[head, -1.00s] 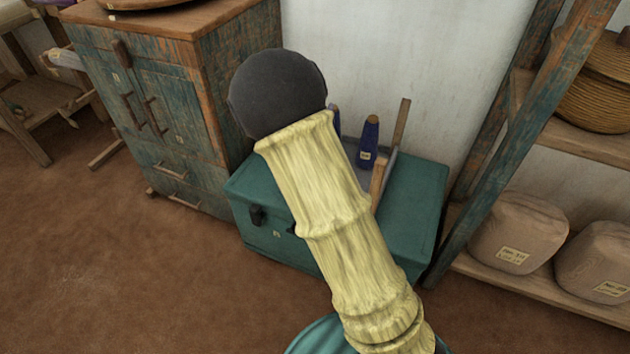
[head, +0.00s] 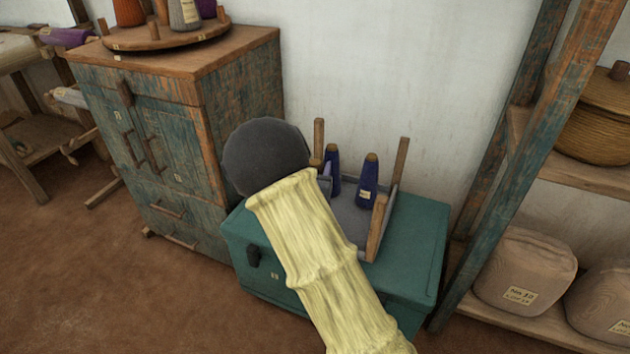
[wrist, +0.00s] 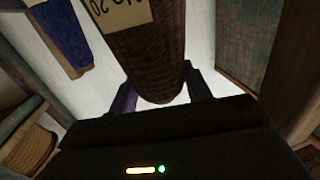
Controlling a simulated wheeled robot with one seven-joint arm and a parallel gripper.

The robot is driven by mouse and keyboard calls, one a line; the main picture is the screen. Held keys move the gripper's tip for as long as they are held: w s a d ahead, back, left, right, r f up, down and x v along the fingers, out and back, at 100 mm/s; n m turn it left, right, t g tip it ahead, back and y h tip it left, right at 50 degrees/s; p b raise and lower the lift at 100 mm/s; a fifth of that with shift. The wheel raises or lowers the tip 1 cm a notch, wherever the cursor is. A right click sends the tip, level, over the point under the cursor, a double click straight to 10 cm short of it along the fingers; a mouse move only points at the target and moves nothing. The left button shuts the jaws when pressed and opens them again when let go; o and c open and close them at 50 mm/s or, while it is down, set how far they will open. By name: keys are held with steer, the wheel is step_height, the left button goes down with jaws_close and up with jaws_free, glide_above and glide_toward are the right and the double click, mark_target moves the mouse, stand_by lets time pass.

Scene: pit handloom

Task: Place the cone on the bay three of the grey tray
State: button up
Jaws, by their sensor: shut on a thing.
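A dark brown cone with a pale "No 20" label (wrist: 150,45) fills the middle of the wrist view. My gripper (wrist: 160,96) is shut on it, with one dark finger on each side. In the head view my arm hides the gripper and the held cone. The grey tray (head: 350,216) sits on a teal chest, with wooden posts at its corners. Two dark blue cones, one at the right (head: 367,183) and one at the left (head: 332,168), stand upright in it. My arm covers the tray's near left part, so its bays cannot all be told apart.
The teal chest (head: 415,235) stands against the white wall. A worn cabinet (head: 165,140) is to its left, with a round wooden board (head: 165,40) of cones on top. A shelf post (head: 500,140) rises close on the right. Brown floor lies open at front left.

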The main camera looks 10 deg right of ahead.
steer(key=shift+f+b, duration=0.85)
steer(key=shift+f, duration=1.1)
steer(key=o, duration=1.4)
steer(key=p+v, duration=0.2)
steer(key=v, duration=1)
steer(key=shift+p, duration=0.4)
steer(key=shift+d, duration=0.1)
